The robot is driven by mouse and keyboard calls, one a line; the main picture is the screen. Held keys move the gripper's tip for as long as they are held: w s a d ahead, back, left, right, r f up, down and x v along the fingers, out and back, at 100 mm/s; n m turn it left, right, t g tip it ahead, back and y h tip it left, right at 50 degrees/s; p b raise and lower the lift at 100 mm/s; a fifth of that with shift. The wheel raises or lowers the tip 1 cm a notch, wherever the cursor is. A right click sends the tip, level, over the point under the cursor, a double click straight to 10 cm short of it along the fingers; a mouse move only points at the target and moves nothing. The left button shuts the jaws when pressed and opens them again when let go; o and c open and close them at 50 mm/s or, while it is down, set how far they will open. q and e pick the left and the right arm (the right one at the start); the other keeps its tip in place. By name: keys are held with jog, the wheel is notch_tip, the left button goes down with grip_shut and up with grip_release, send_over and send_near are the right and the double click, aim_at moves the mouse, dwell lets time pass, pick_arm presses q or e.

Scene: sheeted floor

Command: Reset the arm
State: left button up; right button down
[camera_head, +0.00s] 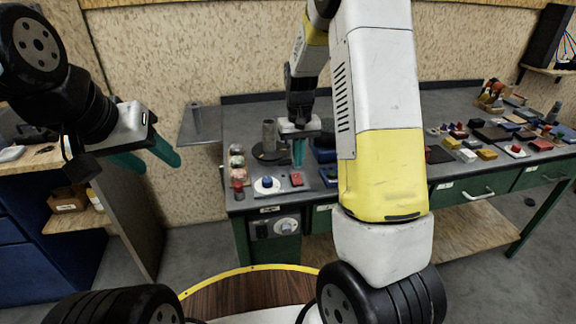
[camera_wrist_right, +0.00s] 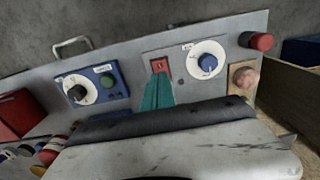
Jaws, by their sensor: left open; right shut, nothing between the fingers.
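My left gripper (camera_head: 160,162) hangs at the left of the head view, its teal fingers apart and empty, away from the table. My right gripper (camera_head: 299,154) is over the left part of the grey workbench (camera_head: 335,186), its fingers pressed together with nothing between them. In the right wrist view its closed fingertips (camera_wrist_right: 158,78) are close to a small red switch (camera_wrist_right: 162,65) on a grey panel. I cannot tell whether they touch it. The red switch also shows in the head view (camera_head: 297,179), just below the fingers. My right arm hides the middle of the bench.
Beside the switch is a white dial with a blue knob (camera_wrist_right: 208,62). A red cylinder (camera_wrist_right: 258,41) and a blue box with a black knob (camera_wrist_right: 77,93) flank them. Several small parts and blocks crowd the bench's right side. A wooden shelf unit (camera_head: 80,220) stands at left.

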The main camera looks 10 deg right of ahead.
jog(key=shift+r, duration=0.4)
jog(key=s+a+r+t+y, duration=0.1)
jog(key=s+r+t+y, duration=0.15)
jog(key=s+r, duration=1.05)
jog(key=s+a+r+t, duration=0.1)
jog(key=s+r+t, duration=0.2)
jog(key=s+r, duration=0.3)
jog(key=s, duration=0.5)
jog(key=shift+s+t, duration=0.15)
jog(key=shift+t, duration=0.2)
jog(key=shift+a, duration=0.1)
